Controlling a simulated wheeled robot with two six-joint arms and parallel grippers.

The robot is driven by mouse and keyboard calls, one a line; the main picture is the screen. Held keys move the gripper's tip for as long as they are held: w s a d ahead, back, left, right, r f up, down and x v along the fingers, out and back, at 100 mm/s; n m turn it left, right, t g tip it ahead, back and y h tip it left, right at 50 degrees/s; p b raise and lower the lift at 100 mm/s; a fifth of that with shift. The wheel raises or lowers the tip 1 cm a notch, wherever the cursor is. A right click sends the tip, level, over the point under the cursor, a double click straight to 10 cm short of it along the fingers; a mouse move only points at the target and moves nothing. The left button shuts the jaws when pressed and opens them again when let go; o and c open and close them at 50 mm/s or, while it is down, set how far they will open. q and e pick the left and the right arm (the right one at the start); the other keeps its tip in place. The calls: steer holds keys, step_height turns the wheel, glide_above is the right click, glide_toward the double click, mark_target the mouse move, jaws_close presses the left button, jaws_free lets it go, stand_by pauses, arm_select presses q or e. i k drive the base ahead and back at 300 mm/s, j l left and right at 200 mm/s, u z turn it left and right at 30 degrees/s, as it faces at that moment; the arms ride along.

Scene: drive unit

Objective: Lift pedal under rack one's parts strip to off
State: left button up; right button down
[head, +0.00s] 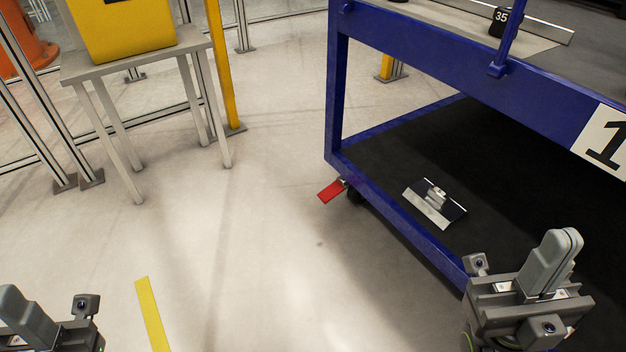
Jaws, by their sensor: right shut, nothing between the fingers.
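A red pedal (330,191) sticks out at the lower left corner of the blue rack (400,212), just beside a dark caster that is mostly hidden under the frame. The rack bears a white sign with a black 1 (604,146). My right gripper (562,250) is shut and empty, in front of the rack's lower shelf at the right, well apart from the pedal. My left gripper (22,318) is at the bottom left, partly cut off by the picture edge, over the floor and far from the pedal; its finger gap does not show clearly.
A metal part (435,203) lies on the rack's black lower shelf. A grey table (135,62) with a yellow box (120,28) stands at the upper left, beside a yellow post (223,65). A yellow floor stripe (152,313) lies in front. The floor left of the rack is clear.

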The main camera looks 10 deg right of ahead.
mark_target(333, 190)
steer(key=i+j, duration=0.15)
steer(key=i, duration=0.35)
steer(key=i+j+u, duration=0.1)
steer(key=i, duration=0.4)
steer(key=i+j, duration=0.15)
steer(key=i, duration=0.35)
